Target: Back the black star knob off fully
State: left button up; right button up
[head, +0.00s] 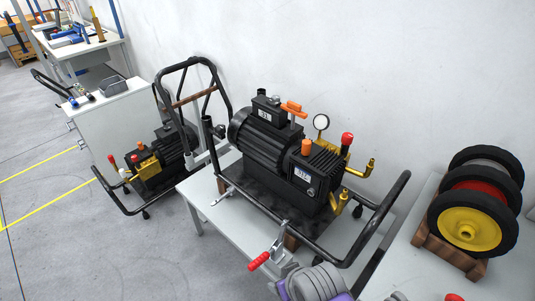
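A black pump (268,137) sits in a black tube frame (385,200) on a light table. A small dark knob-like part (217,131) is on the upright post at the frame's left end. It may be the black star knob, but it is too small for me to make out a star shape or how far it is screwed in. Another small dark round part (311,192) shows on the pump's front. Neither of my grippers is in view, and nothing is seen touching the pump or its frame.
A grey and purple device (315,284) with a red-handled crank (259,261) is at the front. Black wheels with a yellow hub (468,229) rest on wood at the right. A second pump cart (152,165) stands on the floor at left. Open floor (100,245) is front left.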

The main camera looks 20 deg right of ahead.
aim_at(220, 129)
jog(key=i+z, duration=0.1)
jog(key=z, duration=0.4)
jog(key=i+j+z, duration=0.1)
jog(key=z, duration=0.35)
jog(key=i+j+z, duration=0.4)
jog(key=j, duration=0.25)
jog(key=j+z, duration=0.2)
jog(key=j, duration=0.15)
jog(key=i+j, duration=0.1)
jog(key=j, duration=0.25)
jog(key=i+j+z, duration=0.1)
jog(key=j, duration=0.25)
jog(key=i+j, duration=0.15)
jog(key=j, duration=0.25)
jog(key=z, duration=0.05)
